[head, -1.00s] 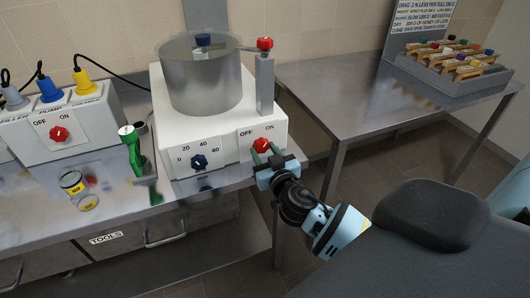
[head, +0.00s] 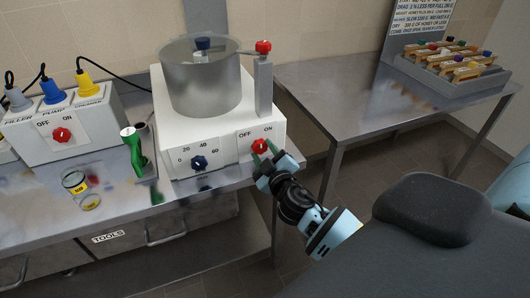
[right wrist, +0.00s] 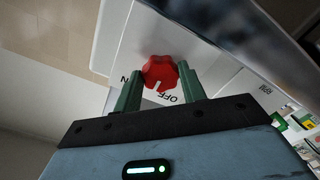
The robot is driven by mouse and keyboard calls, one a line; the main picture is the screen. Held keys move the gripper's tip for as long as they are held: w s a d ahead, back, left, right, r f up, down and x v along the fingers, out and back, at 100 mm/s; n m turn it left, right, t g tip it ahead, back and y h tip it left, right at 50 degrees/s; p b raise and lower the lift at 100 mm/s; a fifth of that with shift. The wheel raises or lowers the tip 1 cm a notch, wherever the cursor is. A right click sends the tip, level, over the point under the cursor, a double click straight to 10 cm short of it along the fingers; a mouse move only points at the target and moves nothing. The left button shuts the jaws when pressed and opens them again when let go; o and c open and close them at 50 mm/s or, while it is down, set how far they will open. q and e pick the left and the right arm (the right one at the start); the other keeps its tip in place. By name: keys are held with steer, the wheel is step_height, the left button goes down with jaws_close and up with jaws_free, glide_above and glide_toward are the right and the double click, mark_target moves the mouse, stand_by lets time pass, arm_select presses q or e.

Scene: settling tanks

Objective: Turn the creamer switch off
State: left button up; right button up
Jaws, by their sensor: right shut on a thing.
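The creamer is a white box (head: 222,158) with a clear-lidded grey drum (head: 203,88) on top, standing on the steel bench. Its red switch knob (head: 260,146) is on the front right, below the OFF and ON labels. My right gripper (head: 264,153) is shut on this knob, a green finger on either side. In the right wrist view the red knob (right wrist: 160,72) sits between the fingertips (right wrist: 162,82). Its white mark points down in that picture, between the ON and OFF labels and nearer OFF. My left gripper is out of view.
A second steel table (head: 350,95) stands right.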

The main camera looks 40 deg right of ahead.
steer(key=n, duration=0.3)
steer(key=shift+r+n+p, duration=0.15)
steer(key=shift+n+p, duration=0.15)
steer(key=shift+p, duration=0.05)
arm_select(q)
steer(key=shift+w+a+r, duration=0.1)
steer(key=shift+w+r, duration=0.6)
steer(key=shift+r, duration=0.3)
arm_select(e)
steer(key=shift+n, duration=1.4)
arm_select(q)
steer(key=shift+p, duration=0.3)
arm_select(e)
steer(key=o, duration=1)
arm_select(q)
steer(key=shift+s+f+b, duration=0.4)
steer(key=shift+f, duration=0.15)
arm_select(e)
steer(key=shift+v, duration=3.9)
